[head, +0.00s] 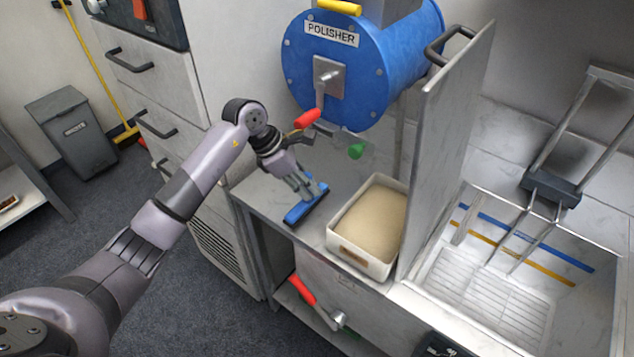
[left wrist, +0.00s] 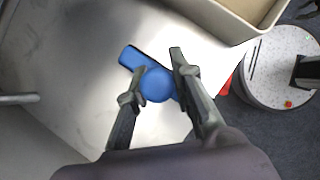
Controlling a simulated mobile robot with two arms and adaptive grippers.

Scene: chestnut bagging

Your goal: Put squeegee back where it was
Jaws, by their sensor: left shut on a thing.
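The blue squeegee (head: 306,207) is on or just above the grey counter, left of the white bin; I cannot tell whether it touches the counter. My left gripper (head: 305,192) is shut on it from above. In the left wrist view the squeegee's round blue handle end (left wrist: 157,85) sits between the two fingers of my left gripper (left wrist: 160,75), with the blue head (left wrist: 132,58) showing beyond. My right gripper does not show.
A white bin (head: 347,258) of tan powder stands right of the squeegee, beside an upright grey panel (head: 452,130). The blue polisher (head: 350,60) with a red-handled crank hangs above the counter (head: 262,190). A sink basin (head: 480,300) lies at right.

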